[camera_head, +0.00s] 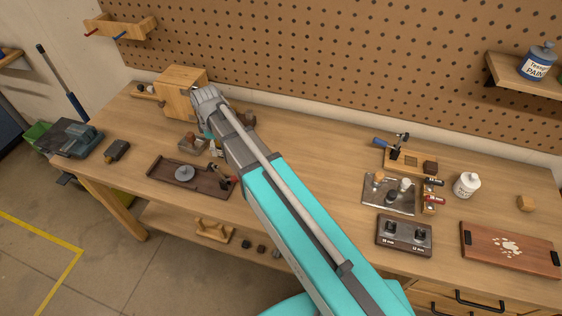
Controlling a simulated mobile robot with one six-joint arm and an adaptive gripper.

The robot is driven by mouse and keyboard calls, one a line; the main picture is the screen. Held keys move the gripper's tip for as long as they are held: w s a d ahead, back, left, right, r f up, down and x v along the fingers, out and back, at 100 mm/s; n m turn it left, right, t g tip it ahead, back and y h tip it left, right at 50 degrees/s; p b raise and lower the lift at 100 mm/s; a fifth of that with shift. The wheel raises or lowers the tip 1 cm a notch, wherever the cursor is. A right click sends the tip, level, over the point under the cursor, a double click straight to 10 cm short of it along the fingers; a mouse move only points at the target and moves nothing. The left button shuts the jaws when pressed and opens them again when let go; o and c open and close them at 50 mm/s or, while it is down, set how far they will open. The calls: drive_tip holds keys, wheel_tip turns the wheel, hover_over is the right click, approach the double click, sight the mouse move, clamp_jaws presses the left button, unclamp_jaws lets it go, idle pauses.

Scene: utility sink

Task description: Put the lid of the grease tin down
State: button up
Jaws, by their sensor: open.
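A round grey disc with a small raised middle, which looks like the lid of the grease tin (184,173), lies in the dark brown tray (160,167) on the left part of the bench. I cannot make out the tin itself for certain. My arm reaches from the bottom middle to the upper left and bends down at the wrist. My gripper (215,150) is mostly hidden behind the arm, just beyond the tray and up and right of the disc. It is open and apart from the disc.
A dark and red item (222,181) lies at the tray's right end. A small holder (190,141) stands behind the tray, and a wooden box (179,91) behind that. A metal plate (380,193), a white bottle (467,185) and a reddish board (509,248) are on the right.

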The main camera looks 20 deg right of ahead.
drive_tip(key=s+d+m, duration=0.6)
drive_tip(key=d, duration=0.3)
drive_tip(key=s+d+m, duration=0.6)
drive_tip(key=d, duration=0.3)
drive_tip(key=shift+s+m, duration=0.25)
drive_tip(key=shift+m, duration=0.05)
